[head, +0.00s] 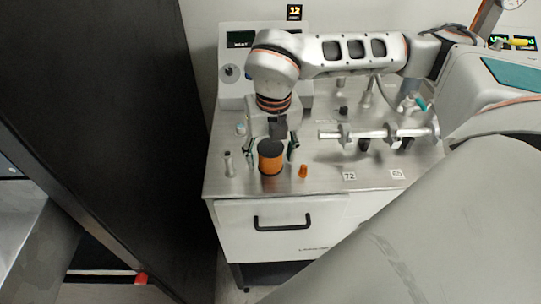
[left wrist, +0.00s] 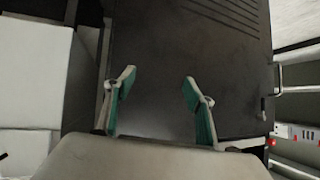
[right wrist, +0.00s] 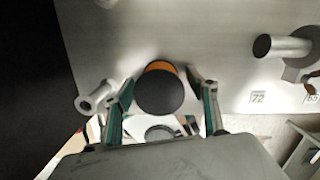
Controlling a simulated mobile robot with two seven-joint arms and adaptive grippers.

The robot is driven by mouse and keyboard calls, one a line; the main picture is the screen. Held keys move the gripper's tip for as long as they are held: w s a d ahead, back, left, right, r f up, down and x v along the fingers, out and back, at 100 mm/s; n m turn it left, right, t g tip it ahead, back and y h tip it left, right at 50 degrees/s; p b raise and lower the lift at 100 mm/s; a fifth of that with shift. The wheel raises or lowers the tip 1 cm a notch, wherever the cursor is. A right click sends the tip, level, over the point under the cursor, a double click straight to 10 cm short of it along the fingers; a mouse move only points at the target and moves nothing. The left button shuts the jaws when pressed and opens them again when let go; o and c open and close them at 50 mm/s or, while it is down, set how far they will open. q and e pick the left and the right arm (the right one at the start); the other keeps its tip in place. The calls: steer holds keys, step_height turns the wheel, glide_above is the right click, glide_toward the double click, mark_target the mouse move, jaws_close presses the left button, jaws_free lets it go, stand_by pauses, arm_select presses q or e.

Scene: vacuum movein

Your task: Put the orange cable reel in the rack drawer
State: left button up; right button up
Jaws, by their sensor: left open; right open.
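The orange cable reel (head: 270,163) is an upright orange cylinder with a dark top, standing near the front edge of the steel bench top. My right gripper (head: 271,150) is open above it, with one finger on either side. In the right wrist view the reel (right wrist: 160,92) lies between the open fingers, and gaps show on both sides. The drawer (head: 235,232) is a white front with a black handle (head: 282,221) below the bench top, and it looks shut. My left gripper (left wrist: 160,82) is open and empty, facing a dark panel; the head view does not show it.
A small orange piece (head: 303,171) stands right of the reel, and a small metal cylinder (head: 228,165) stands left. A horizontal metal bar assembly (head: 378,134) is at the right of the bench. A tall black cabinet (head: 120,110) stands at the left.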

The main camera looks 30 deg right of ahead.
steer(key=c, duration=1.2)
steer(key=shift+r, duration=0.1)
